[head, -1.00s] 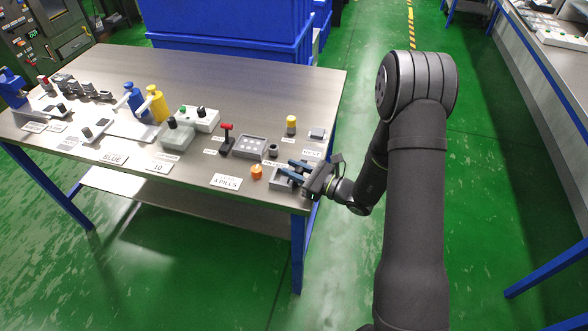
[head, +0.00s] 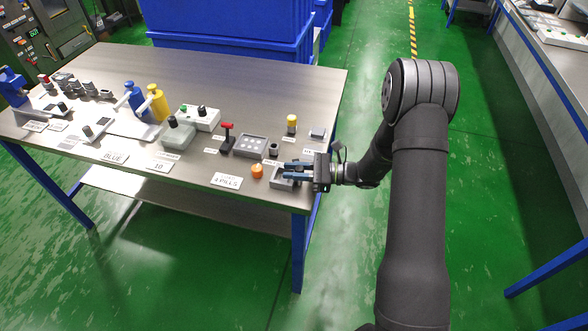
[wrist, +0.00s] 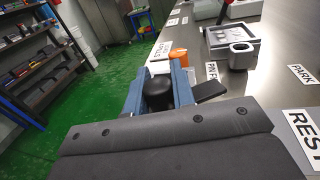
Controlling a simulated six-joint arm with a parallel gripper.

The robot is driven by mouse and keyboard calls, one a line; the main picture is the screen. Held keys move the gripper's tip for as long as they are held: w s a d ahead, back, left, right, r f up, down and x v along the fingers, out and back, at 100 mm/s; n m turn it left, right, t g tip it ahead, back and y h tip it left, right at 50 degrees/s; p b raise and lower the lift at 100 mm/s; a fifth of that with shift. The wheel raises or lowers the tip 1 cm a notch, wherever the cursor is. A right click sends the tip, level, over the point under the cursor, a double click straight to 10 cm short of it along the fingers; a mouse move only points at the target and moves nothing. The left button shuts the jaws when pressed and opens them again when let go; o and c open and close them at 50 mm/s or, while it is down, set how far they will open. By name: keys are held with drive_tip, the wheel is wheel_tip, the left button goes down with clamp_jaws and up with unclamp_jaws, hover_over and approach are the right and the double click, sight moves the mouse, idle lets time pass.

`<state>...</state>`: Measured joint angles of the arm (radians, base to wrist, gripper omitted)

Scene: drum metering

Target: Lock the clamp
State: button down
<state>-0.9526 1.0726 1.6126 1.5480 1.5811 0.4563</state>
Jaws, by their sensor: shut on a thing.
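My gripper (head: 284,171) is at the front right corner of the steel table, over a small grey block (head: 276,182). In the wrist view its two blue fingers stand on either side of a rounded black knob (wrist: 158,94), and they are shut on it. A flat black piece (wrist: 210,89) lies just right of the fingers. The knob's lower part and most of the block are hidden by my gripper. No part is plainly marked as the clamp, so I cannot tell whether this knob is its handle.
Close by are an orange cap (head: 257,171), a dark round socket (head: 273,150), a grey tray (head: 251,146), a red-handled lever (head: 227,138) and a yellow-topped post (head: 291,124). The back of the table is clear.

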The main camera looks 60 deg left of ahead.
drive_tip(key=n+g+h, duration=0.1)
drive_tip(key=h, duration=0.1)
drive_tip(key=n+h, duration=0.2)
drive_tip(key=n+g+h, duration=0.1)
drive_tip(key=h, duration=0.1)
drive_tip(key=shift+s+d+n+g+h, duration=0.1)
drive_tip(key=shift+d+n+g+h, duration=0.15)
drive_tip(key=shift+n+g+h, duration=0.05)
drive_tip(key=shift+d+n+h, duration=0.15)
drive_tip(key=shift+n+h, duration=0.7)
drive_tip(key=shift+h, duration=0.45)
drive_tip(key=shift+d+n+h, duration=0.1)
drive_tip(key=shift+n+h, duration=0.75)
drive_tip(key=shift+h, duration=0.85)
drive_tip(key=c, duration=1.2)
unclamp_jaws()
drive_tip(key=shift+y, duration=0.4)
